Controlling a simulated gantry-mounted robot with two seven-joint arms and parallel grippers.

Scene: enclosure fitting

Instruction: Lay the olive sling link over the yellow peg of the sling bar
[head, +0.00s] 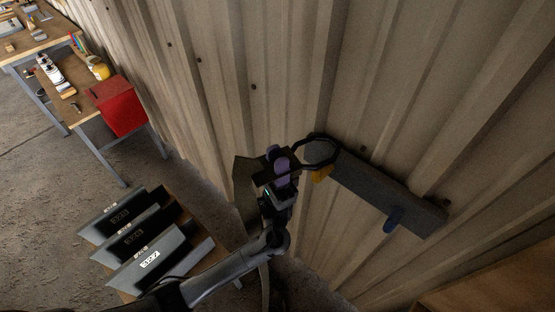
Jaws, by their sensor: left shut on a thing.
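The sling bar (365,183) is a long dark grey bar on the corrugated wall, slanting down to the right. Its yellow peg (322,174) is near the left end, and a blue peg (393,219) is nearer the right end. My left gripper (284,168) is shut on the sling link, whose dark ring (322,139) reaches right, across the bar's left end. The ring overlaps the area just above the yellow peg; I cannot tell whether it is around the peg. A purple part shows at the gripper, partly hiding the link. My right gripper is not in view.
An olive flat strip (246,185) hangs behind my left gripper. A red bin (118,105) sits on a workbench at upper left. A wooden surface (500,290) is at lower right.

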